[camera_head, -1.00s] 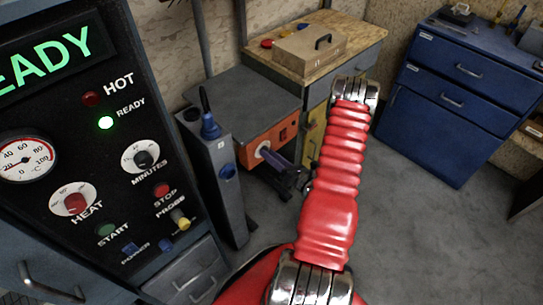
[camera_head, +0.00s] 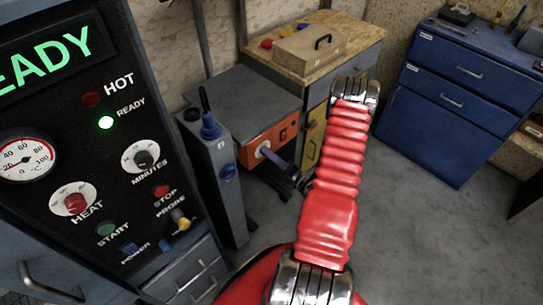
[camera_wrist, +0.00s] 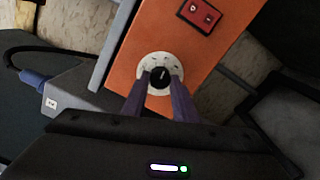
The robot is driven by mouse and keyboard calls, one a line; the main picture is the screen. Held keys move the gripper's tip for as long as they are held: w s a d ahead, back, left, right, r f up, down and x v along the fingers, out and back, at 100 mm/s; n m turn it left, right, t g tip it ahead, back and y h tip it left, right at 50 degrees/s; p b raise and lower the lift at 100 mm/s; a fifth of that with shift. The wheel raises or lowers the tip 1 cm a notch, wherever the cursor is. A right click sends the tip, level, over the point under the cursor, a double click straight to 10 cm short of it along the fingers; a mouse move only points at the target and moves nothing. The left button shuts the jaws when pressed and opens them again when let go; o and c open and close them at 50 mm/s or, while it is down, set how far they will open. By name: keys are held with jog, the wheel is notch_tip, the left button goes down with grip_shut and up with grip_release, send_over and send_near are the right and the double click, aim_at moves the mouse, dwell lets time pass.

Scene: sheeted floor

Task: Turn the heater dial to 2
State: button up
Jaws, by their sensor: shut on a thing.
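The orange heater (camera_head: 281,134) stands low at the middle of the head view; its orange front (camera_wrist: 205,55) fills the centre of the wrist view. Its dial has a round white face (camera_wrist: 160,57) with marks too small to read and a black knob (camera_wrist: 161,77) with a light pointer line, tilted slightly right of straight up in the wrist view. My gripper (camera_wrist: 160,80) has purple fingers shut on the knob, one on each side. In the head view my gripper (camera_head: 266,153) reaches the heater's front from the right, and the knob is hidden there.
A red switch (camera_wrist: 201,14) is on the heater's front. A grey unit with a blue plug (camera_head: 210,128) stands left of the heater. A black control panel (camera_head: 85,140) is close on the left. A wooden-topped bench and blue drawers (camera_head: 450,90) stand behind. Grey floor is clear at right.

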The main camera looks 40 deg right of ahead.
jog(key=shift+d+f, duration=0.1)
jog(key=shift+d, duration=0.1)
jog(key=o, duration=1.1)
jog(key=shift+a, duration=0.1)
jog(key=shift+c, duration=0.2)
jog(key=s, duration=1.4)
jog(key=shift+f, duration=0.1)
